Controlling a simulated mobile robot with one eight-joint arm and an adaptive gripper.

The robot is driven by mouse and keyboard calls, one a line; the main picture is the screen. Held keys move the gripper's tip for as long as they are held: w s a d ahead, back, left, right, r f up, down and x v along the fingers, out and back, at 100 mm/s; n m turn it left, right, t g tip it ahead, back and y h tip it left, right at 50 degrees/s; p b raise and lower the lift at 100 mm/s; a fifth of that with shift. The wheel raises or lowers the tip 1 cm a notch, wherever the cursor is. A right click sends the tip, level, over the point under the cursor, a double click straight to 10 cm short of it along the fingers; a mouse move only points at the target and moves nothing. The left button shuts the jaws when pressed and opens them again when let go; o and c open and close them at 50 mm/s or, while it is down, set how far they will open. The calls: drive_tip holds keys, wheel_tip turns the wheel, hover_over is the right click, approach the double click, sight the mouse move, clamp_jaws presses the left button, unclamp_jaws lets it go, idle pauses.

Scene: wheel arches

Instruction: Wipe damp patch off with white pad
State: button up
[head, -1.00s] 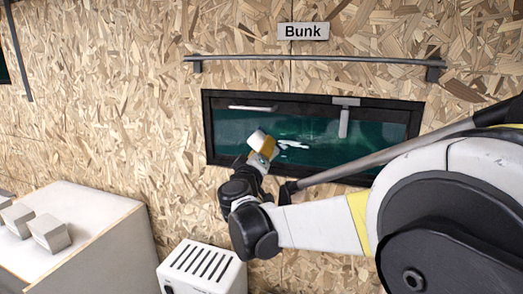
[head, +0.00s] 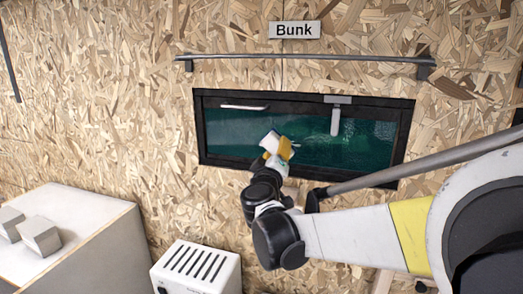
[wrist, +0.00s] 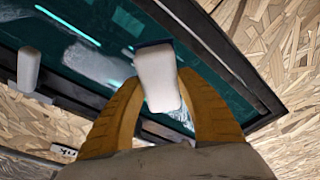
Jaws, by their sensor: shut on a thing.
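My gripper (head: 278,153) is shut on the white pad (head: 268,138), holding it in front of the dark green window (head: 225,128). In the wrist view the pad (wrist: 158,78) stands between the yellow fingers of my gripper (wrist: 160,92). Its far end is at the glass; I cannot tell if it touches. A whitish, smeared damp patch (wrist: 92,62) shows on the glass left of the pad in the wrist view. In the head view the pad and gripper hide most of the patch.
The window has a black frame (head: 198,130) and a grey T-shaped handle (head: 335,118). A rail (head: 300,57) and a "Bunk" sign (head: 294,30) are above it. Below are a white vented box (head: 195,270) and a counter (head: 85,225) with pale blocks (head: 38,236).

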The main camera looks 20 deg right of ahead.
drive_tip(key=shift+s+d, duration=0.5)
drive_tip(key=shift+d, duration=0.25)
drive_tip(key=shift+s+d, duration=0.5)
drive_tip(key=shift+d, duration=0.25)
drive_tip(key=shift+s+d, duration=0.5)
drive_tip(key=shift+d, duration=0.25)
drive_tip(key=shift+w+a+b, duration=0.4)
drive_tip(key=shift+w+a, duration=0.7)
drive_tip(key=shift+a, duration=0.6)
drive_tip(key=shift+w+a+b, duration=0.4)
drive_tip(key=shift+w+a, duration=0.75)
drive_tip(key=shift+a, duration=0.5)
drive_tip(key=shift+w+a+b, duration=0.4)
drive_tip(key=shift+w+a, duration=0.7)
drive_tip(key=shift+a, duration=0.6)
drive_tip(key=shift+a+r+v, duration=0.15)
drive_tip(key=shift+v, duration=1.3)
drive_tip(key=shift+a+r+v, duration=0.1)
drive_tip(key=shift+r+v, duration=0.1)
drive_tip(key=shift+v, duration=1.3)
drive_tip(key=shift+w, duration=0.1)
drive_tip(key=v, duration=0.3)
drive_tip(key=shift+w+a+r, duration=0.1)
drive_tip(key=shift+a+r, duration=0.05)
drive_tip(key=shift+a, duration=0.05)
drive_tip(key=shift+w, duration=0.1)
